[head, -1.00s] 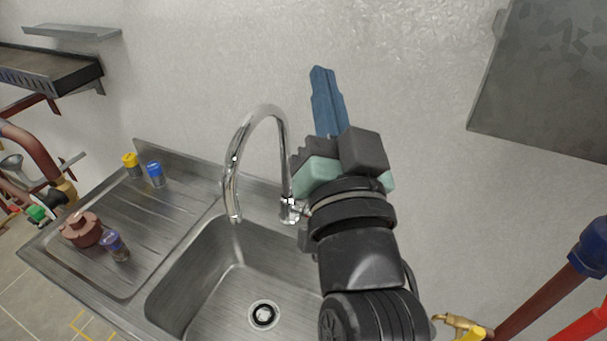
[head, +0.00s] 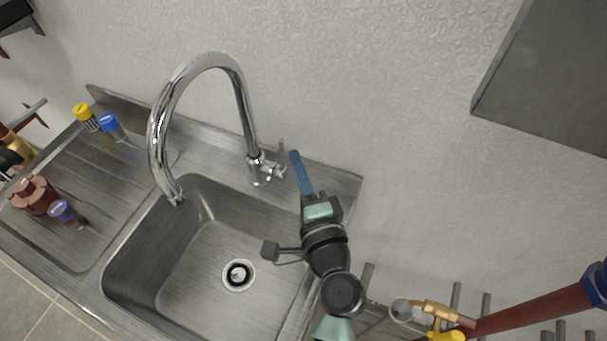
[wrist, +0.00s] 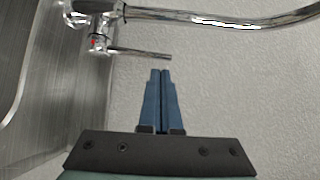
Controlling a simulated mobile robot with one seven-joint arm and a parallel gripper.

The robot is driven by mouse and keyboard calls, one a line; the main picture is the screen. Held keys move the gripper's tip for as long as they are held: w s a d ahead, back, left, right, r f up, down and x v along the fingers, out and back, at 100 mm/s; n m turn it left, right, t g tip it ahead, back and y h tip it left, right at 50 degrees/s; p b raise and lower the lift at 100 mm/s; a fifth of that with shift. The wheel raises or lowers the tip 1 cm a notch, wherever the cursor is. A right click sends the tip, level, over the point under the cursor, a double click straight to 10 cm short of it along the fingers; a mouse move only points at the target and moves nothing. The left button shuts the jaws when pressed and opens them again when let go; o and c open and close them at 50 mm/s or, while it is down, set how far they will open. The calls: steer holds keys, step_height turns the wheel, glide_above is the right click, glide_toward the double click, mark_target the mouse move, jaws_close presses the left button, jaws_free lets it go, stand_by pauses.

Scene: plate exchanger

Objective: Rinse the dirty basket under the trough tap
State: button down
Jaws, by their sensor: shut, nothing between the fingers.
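The chrome tap (head: 205,62) arches over the sink basin (head: 205,265), and no water shows at its spout. Its thin lever (head: 282,156) points away from the basin; it also shows in the wrist view (wrist: 140,53). My gripper (head: 295,155) is shut and empty, its blue fingers just right of the lever; in the wrist view its tips (wrist: 161,71) are close to the lever's end, contact unclear. On the drainboard, a small blue-topped cylinder with a brownish body (head: 65,212) looks like the dirty basket. A yellow-topped (head: 86,116) and a blue-topped cylinder (head: 111,127) stand behind.
A reddish-brown flanged part (head: 33,193) sits on the drainboard (head: 105,185) beside the brownish cylinder. The wall is close behind the tap. A grey panel (head: 555,85) hangs at the upper right. A brass valve (head: 437,311) and red pipe (head: 530,305) are at the lower right.

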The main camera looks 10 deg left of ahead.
steer(key=shift+x, duration=2.1)
steer(key=shift+s, duration=0.1)
